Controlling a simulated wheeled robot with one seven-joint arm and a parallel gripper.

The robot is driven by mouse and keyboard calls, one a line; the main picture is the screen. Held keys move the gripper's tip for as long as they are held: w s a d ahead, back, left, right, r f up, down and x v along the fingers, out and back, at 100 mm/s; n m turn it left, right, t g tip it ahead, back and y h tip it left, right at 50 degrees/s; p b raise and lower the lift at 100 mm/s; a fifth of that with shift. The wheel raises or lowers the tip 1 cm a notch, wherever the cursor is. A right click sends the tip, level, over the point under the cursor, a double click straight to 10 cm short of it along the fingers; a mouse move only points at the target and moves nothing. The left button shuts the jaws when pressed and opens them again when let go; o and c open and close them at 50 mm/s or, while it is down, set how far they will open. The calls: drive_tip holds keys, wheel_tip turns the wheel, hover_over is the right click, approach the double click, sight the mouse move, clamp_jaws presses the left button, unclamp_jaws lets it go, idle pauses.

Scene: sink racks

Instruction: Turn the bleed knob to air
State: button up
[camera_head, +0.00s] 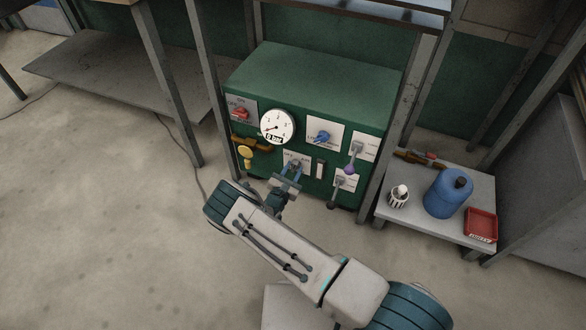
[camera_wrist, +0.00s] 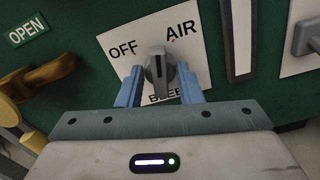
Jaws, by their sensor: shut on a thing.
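The bleed knob (camera_wrist: 159,70) is a grey knob on a white plate (camera_wrist: 122,62) marked OFF at left, AIR at right and BLEED below. Its dark pointer line stands near upright in the wrist view, between the OFF and AIR words. My gripper (camera_wrist: 159,82) is shut on the knob, with one blue finger on each side of it. In the head view my gripper (camera_head: 294,171) reaches the lower middle of the green panel (camera_head: 315,72) and hides most of the knob and part of its plate.
The panel also carries a round gauge (camera_head: 277,127) reading 0 bar, a red knob (camera_head: 240,114), a blue knob (camera_head: 321,137), a yellow handle (camera_head: 246,155) and a purple-tipped lever (camera_head: 350,167). A low table (camera_head: 408,217) at right holds a blue jug (camera_head: 446,195) and red tray (camera_head: 481,224).

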drive_tip(key=m+p, duration=0.2)
drive_tip(key=m, duration=0.4)
idle(0.6)
drive_tip(key=o, duration=1)
drive_tip(key=p+v, duration=0.3)
drive_tip(key=v, duration=1.1)
drive_tip(key=shift+p, duration=0.4)
